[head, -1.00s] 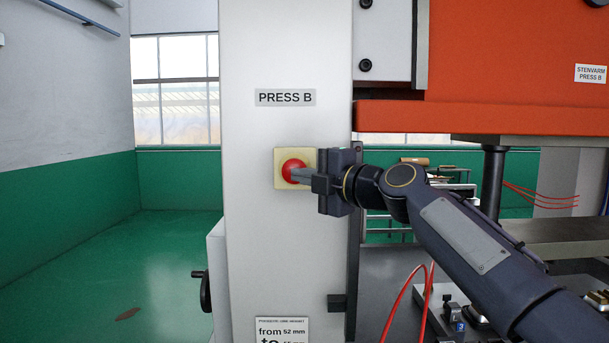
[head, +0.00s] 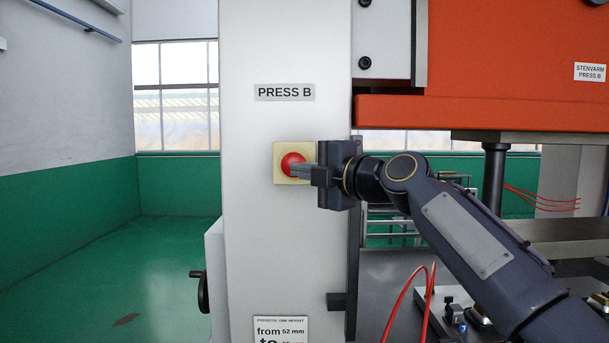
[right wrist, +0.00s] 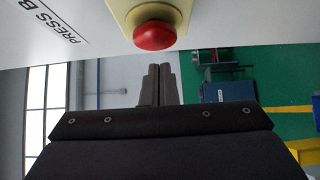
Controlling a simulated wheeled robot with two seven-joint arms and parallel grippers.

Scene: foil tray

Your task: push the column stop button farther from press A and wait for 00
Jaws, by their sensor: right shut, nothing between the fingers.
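The red stop button (head: 291,159) sits on a cream plate (head: 281,176) on the white column marked PRESS B. My right gripper (head: 294,170) is shut and empty, its fingertips in front of the button's lower right part in the head view. In the right wrist view the red button (right wrist: 154,36) is just beyond the shut fingertips (right wrist: 159,70), with a small gap showing between them. Whether the button is pressed in cannot be told. My left gripper is not in view. No display reading 00 shows.
The white column (head: 255,220) carries a PRESS B label (head: 285,92) and a notice (head: 281,328). The orange press head (head: 480,112) is at upper right above a dark post (head: 495,185). Green floor (head: 170,260) lies open at left.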

